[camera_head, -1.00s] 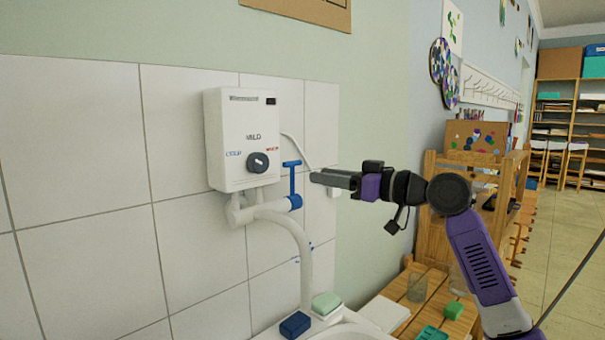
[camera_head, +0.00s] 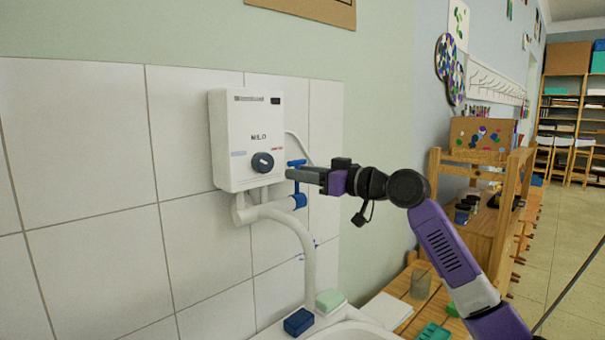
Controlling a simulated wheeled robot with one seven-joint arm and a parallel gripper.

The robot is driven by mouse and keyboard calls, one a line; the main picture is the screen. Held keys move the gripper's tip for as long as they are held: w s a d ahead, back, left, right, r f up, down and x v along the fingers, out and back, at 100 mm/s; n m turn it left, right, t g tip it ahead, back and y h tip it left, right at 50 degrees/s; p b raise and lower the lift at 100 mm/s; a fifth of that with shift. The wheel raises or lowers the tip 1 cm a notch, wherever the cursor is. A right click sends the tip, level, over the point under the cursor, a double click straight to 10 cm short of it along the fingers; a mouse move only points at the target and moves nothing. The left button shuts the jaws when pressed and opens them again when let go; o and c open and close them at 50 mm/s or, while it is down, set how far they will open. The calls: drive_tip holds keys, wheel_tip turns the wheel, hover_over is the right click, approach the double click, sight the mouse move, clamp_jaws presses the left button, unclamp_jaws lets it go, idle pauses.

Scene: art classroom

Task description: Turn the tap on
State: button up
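The tap is a white wall-mounted water heater (camera_head: 235,130) with a dark round knob on its front and a curved white spout (camera_head: 305,255) below. A blue tap handle (camera_head: 299,200) sits on the right end of the pipe under the heater, its crossbar at the top. My gripper (camera_head: 290,174) reaches in from the right, level with the upper part of the blue handle. Its fingers cover part of the handle's stem. I cannot tell whether they touch it, or whether there is a gap between the fingers.
The white basin (camera_head: 355,334) is below the spout, with a dark blue block (camera_head: 298,321) and a pale green block (camera_head: 329,300) on its rim. A wooden slatted table (camera_head: 425,300) with a glass (camera_head: 420,283) stands to the right. The tiled wall is close behind.

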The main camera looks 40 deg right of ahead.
clamp_jaws()
idle(1.3)
